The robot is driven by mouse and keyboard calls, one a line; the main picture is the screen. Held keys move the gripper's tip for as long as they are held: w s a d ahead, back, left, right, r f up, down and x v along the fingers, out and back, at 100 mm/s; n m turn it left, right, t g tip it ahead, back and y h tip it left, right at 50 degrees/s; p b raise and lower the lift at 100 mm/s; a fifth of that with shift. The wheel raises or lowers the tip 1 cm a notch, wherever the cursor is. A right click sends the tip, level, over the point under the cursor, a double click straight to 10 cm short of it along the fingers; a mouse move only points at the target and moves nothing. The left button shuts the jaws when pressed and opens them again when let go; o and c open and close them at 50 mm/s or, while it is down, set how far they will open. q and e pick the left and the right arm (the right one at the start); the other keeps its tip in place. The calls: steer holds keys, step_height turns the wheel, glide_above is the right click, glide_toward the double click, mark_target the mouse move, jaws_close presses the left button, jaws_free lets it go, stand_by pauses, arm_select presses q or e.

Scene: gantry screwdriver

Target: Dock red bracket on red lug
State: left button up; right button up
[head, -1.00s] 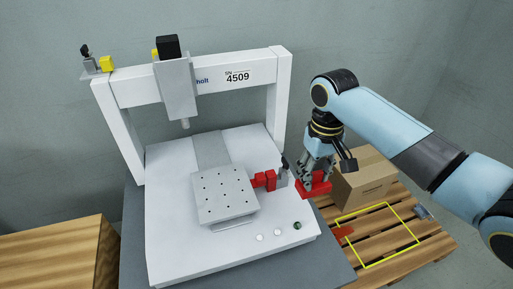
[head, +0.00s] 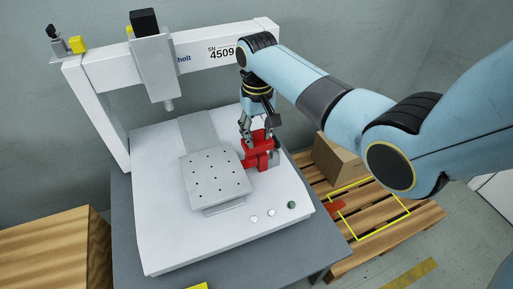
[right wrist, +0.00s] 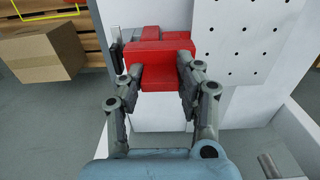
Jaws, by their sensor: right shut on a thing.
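My right gripper (head: 258,136) is shut on the red bracket (head: 260,141) and holds it over the right edge of the perforated plate. The red lug (head: 252,161) sticks out from that plate's right side, just below the bracket and partly hidden by it. In the right wrist view the bracket (right wrist: 160,57) lies between the fingers (right wrist: 156,75), with more red behind it towards the plate. The two reds overlap in both views, so I cannot tell whether they touch or are seated. My left gripper is not in view.
The grey perforated plate (head: 213,177) sits on the white machine base (head: 165,225) under the gantry (head: 205,50) and its spindle (head: 155,65). A grey clamp (head: 274,158) stands at the lug's right. A cardboard box (head: 335,160) and wooden pallet (head: 375,225) lie to the right.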

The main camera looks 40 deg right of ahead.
mark_target(257, 140)
step_height(257, 140, down, 4)
steer(key=shift+a+f+b, duration=0.1)
steer(key=shift+b, duration=0.7)
steer(key=shift+w, duration=0.1)
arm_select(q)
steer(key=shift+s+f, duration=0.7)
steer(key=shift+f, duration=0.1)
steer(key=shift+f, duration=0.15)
arm_select(e)
steer(key=shift+f, duration=0.5)
steer(key=o, duration=1.2)
